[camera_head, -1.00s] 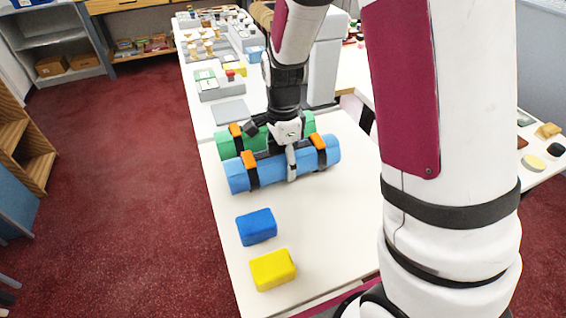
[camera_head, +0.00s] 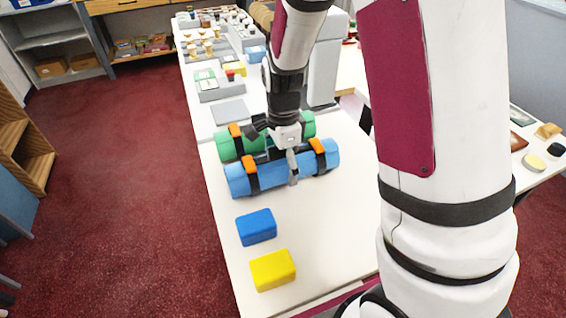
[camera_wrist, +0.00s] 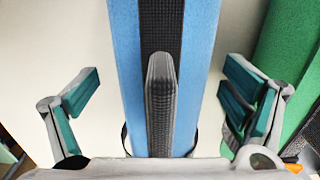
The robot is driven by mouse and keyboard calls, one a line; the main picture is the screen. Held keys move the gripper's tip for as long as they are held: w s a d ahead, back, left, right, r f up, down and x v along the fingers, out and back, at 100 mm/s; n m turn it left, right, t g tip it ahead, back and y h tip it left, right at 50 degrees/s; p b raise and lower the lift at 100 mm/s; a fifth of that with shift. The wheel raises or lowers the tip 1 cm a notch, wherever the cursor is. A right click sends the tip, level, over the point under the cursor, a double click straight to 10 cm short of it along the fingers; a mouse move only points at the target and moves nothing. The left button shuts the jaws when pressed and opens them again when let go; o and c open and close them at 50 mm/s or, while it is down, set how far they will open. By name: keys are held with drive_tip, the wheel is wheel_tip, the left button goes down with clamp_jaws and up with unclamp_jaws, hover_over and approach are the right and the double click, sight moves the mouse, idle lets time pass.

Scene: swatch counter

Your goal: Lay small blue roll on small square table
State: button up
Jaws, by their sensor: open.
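A blue roll (camera_head: 275,172) with black straps and orange buckles lies on the white counter (camera_head: 335,225). A green roll (camera_head: 226,148) lies just behind it. My gripper (camera_head: 277,160) is open at the middle of the blue roll, with one finger showing on its near side. In the wrist view the blue roll (camera_wrist: 205,60) runs between my spread fingers, with clear gaps on both sides and a dark band along its top. The green roll (camera_wrist: 292,55) is beyond the right finger. I cannot pick out a separate small square table.
A blue block (camera_head: 256,227) and a yellow block (camera_head: 272,270) stand on the counter nearer me. A grey flat pad (camera_head: 230,111) and trays of small items lie farther back. The counter right of the blocks is bare. Red carpet (camera_head: 120,200) is at left.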

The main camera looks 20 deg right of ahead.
wheel_tip(320, 180, up, 12)
drive_tip(key=shift+r+p, duration=0.1)
drive_tip(key=shift+p, duration=0.7)
drive_tip(key=s+r+n+t, duration=0.1)
drive_tip(key=s+r+n, duration=0.4)
drive_tip(key=s+n, duration=0.4)
drive_tip(key=s+r+n+t, duration=0.1)
drive_tip(key=s+r+n, duration=0.3)
drive_tip(key=s+n, duration=0.5)
drive_tip(key=s, duration=0.8)
drive_tip(key=shift+r+t, duration=0.4)
drive_tip(key=shift+d, duration=0.1)
wheel_tip(320, 180, up, 7)
drive_tip(key=t+p, duration=0.1)
drive_tip(key=p, duration=0.4)
drive_tip(key=shift+p, duration=0.4)
drive_tip(key=shift+r, duration=0.1)
